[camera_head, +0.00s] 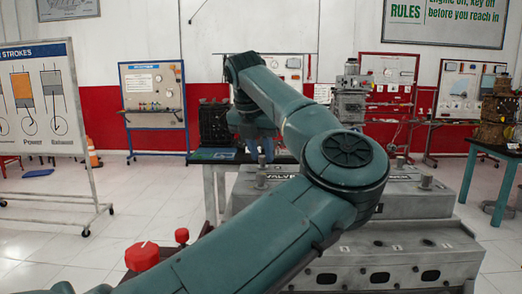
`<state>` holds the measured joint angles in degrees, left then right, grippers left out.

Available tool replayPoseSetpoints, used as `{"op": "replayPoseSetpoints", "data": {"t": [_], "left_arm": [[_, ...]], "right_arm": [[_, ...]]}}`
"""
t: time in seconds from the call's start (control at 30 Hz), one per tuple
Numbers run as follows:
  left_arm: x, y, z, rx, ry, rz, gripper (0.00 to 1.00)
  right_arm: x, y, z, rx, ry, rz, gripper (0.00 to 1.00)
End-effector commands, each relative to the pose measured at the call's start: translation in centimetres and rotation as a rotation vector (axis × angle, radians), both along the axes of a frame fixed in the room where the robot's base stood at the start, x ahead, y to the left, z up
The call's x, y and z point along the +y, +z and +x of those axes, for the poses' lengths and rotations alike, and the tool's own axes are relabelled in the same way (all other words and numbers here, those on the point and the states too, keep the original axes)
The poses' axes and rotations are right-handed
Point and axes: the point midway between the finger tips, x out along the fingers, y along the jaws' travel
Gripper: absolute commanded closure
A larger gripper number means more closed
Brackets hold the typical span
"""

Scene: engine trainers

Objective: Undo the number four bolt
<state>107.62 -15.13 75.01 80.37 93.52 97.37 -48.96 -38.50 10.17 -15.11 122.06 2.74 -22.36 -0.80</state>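A grey engine block (420,232) with a raised top stands in front of me, and part of a label reading "VALVE" (283,177) shows. Bolt heads stand up from its top: one on the left (261,179), one on the right (427,182) and one farther back (400,162). I cannot read which one is number four. My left arm crosses the view and hides the middle of the block. My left gripper (262,158) points down just above the left bolt. Its fingers are small and dark, so whether they are open or touching the bolt is unclear. My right gripper is out of view.
Red knobs (142,256) show at the lower left. A dark table (214,156) stands behind the block, with a dark box (214,123) on it. A wheeled board (40,95) is at the left, and another table (497,150) is at the right.

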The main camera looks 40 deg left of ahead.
Motion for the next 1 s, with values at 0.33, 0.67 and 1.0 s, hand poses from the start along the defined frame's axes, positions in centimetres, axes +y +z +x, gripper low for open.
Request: {"op": "replayPoseSetpoints", "data": {"t": [0.33, 0.67, 1.0], "left_arm": [[0.0, 0.04, -0.01, 0.0, 0.0, 0.0, 1.0], [-0.05, 0.03, 0.01, -0.001, 0.045, 0.001, 1.0], [-0.28, 0.05, 0.14, 0.001, 0.273, 0.003, 1.0]], "right_arm": [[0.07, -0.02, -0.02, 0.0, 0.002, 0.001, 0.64], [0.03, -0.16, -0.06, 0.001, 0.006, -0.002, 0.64], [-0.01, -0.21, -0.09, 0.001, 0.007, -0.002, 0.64]]}}
